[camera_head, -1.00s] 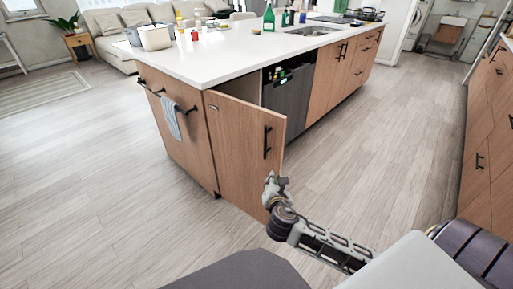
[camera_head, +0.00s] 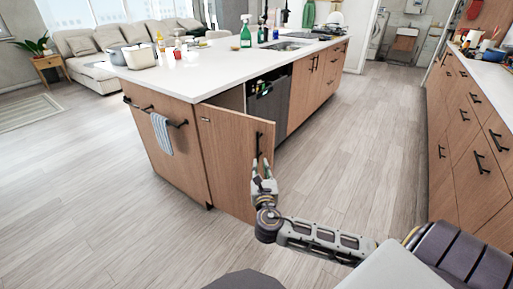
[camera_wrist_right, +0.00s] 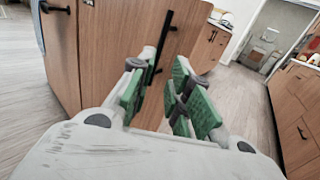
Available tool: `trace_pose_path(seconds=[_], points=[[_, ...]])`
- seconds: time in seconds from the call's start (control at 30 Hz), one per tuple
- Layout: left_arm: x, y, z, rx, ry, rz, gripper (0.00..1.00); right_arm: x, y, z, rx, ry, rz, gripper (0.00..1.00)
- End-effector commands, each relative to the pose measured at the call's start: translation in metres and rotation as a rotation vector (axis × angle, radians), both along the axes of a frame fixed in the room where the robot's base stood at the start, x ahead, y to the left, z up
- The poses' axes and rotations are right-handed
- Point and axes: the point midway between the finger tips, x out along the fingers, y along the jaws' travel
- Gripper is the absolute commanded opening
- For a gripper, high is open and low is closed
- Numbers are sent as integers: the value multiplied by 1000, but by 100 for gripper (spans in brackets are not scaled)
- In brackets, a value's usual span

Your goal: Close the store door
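The wooden store door (camera_head: 226,150) stands ajar at the near end of the island, swung out from its opening. It has a black vertical bar handle (camera_head: 258,143) near its free edge. My right gripper (camera_head: 262,168) is at the lower end of the handle, pointing at the door. In the right wrist view, its green-padded fingers (camera_wrist_right: 166,72) are apart, with the handle (camera_wrist_right: 165,38) just beyond the tips. I see nothing held; whether a finger touches the door is unclear. My left gripper is not in view.
The island's white countertop (camera_head: 190,70) holds bottles and containers. A striped towel (camera_head: 161,133) hangs on a rail at the island's end. A dishwasher (camera_head: 268,107) is beyond the door. Drawers (camera_head: 465,130) line the right side. The floor (camera_head: 350,150) between is clear.

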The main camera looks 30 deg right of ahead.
Motion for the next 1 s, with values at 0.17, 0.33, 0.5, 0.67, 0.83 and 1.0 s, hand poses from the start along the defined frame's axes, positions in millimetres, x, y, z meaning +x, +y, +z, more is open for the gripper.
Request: trace_pose_path(seconds=[0.17,0.33,0.5,0.67,0.83,1.0], points=[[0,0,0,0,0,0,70,0,0,0,1,0,0,19],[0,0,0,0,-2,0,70,3,-1,0,2,-1,0,19],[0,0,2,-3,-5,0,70,11,-5,0,0,-1,0,19],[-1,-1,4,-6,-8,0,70,24,-13,0,1,-3,-2,19],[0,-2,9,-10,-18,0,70,40,-21,-1,1,-2,-1,19],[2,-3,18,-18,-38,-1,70,57,-29,-1,1,-2,0,19]])
